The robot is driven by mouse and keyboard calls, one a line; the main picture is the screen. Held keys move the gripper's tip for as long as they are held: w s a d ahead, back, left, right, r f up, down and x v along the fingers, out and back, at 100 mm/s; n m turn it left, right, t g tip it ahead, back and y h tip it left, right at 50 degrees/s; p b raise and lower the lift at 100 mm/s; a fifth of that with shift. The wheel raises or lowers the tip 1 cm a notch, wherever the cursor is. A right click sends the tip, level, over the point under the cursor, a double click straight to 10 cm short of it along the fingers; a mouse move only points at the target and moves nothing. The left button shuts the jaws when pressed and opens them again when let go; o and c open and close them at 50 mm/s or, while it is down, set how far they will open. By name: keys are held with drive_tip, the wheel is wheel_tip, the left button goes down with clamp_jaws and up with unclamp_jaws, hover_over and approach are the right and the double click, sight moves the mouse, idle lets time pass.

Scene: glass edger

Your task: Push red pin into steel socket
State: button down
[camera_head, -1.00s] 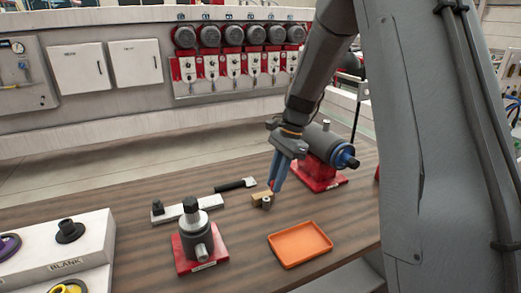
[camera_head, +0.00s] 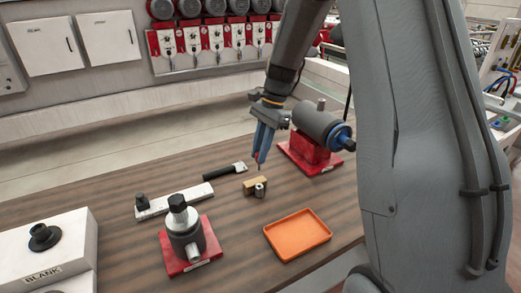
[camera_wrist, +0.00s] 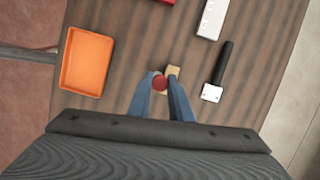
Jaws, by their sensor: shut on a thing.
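My gripper (camera_head: 262,148) is shut on the red pin (camera_head: 257,157), which hangs below the blue fingertips, roughly upright. A small steel socket (camera_head: 260,191) stands at the near side of a tan block (camera_head: 254,184) on the wooden table. The pin is above the socket and block, with a gap showing between them in the head view. In the wrist view, the round red top of the pin (camera_wrist: 160,83) sits between the fingertips and hides most of the socket; the tan block (camera_wrist: 173,71) shows just beyond it.
An orange tray (camera_head: 297,235) lies in front of the socket. A red-based motor unit (camera_head: 307,155) stands close on the right. A black-handled tool (camera_head: 222,171), a white bar (camera_head: 160,205) and a red-based steel fixture (camera_head: 188,234) are to the left.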

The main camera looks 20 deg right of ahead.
drive_tip(key=shift+f+b, duration=1)
drive_tip(key=shift+f, duration=2)
drive_tip(key=shift+p, duration=0.7)
drive_tip(key=shift+f+b, duration=0.95)
drive_tip(key=shift+f, duration=1.3)
drive_tip(key=c, duration=1.5)
unclamp_jaws()
drive_tip(key=shift+c, duration=0.2)
drive_tip(key=shift+r, duration=0.1)
drive_tip(key=b+v, duration=0.2)
drive_tip(key=v, duration=0.5)
drive_tip(key=shift+r+b, duration=0.3)
drive_tip(key=shift+b, duration=0.05)
drive_tip(key=shift+d, duration=0.15)
